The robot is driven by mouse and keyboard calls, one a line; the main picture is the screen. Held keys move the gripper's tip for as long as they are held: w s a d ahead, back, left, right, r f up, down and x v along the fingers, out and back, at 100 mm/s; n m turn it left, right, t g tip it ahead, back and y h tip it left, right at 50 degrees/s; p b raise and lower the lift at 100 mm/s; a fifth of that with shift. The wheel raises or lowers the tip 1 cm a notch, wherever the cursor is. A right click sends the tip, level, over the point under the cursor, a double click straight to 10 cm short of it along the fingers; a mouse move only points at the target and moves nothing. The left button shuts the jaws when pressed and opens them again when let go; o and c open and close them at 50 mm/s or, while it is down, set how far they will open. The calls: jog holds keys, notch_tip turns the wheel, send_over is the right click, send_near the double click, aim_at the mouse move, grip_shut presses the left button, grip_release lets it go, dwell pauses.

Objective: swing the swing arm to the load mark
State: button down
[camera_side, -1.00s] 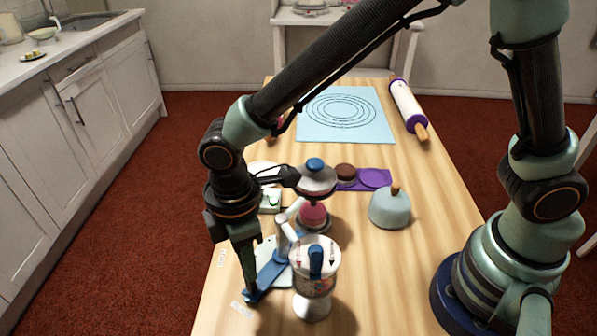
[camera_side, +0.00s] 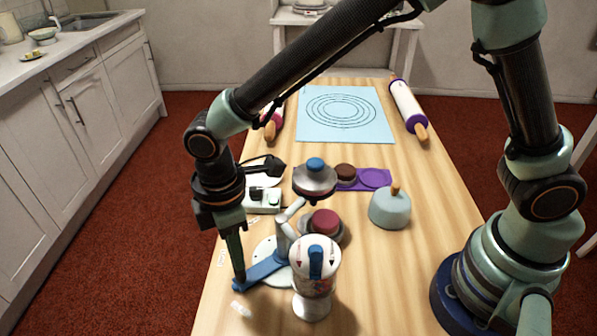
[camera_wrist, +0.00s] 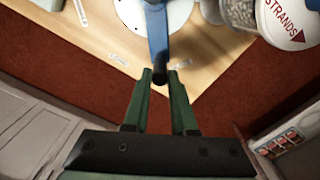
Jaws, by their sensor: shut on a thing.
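The swing arm (camera_side: 265,271) is a blue bar on a round white base (camera_side: 266,247), with a red cake (camera_side: 325,222) on a round plate on its far side. My gripper (camera_side: 239,282) points down at the bar's outer end and is shut on it. In the wrist view, my gripper's green fingers (camera_wrist: 160,76) stand on both sides of the blue bar (camera_wrist: 157,35). Small white labels lie on the table beside the base, one nearer the camera (camera_side: 241,309) and one farther back (camera_side: 221,257).
A white jar with a blue handle (camera_side: 316,283) stands close to the bar's right. A silver head with a blue knob (camera_side: 315,180) hangs near the cake. A pale blue dome (camera_side: 390,208) stands to the right. The wooden table's left edge is near my gripper.

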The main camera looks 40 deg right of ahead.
jog(key=shift+w+r, duration=0.1)
jog(key=shift+w, duration=0.05)
jog(key=shift+w+d, duration=0.2)
jog(key=shift+w, duration=0.45)
jog(key=shift+w+d, duration=0.15)
jog(key=shift+w, duration=0.5)
jog(key=shift+w+d, duration=0.4)
jog(key=shift+w, duration=0.2)
jog(key=shift+w+d, duration=0.4)
jog(key=shift+w, duration=0.2)
jog(key=shift+w+d, duration=0.15)
jog(key=shift+w, duration=0.05)
jog(key=c, duration=0.8)
grip_release()
jog(key=shift+o, duration=0.2)
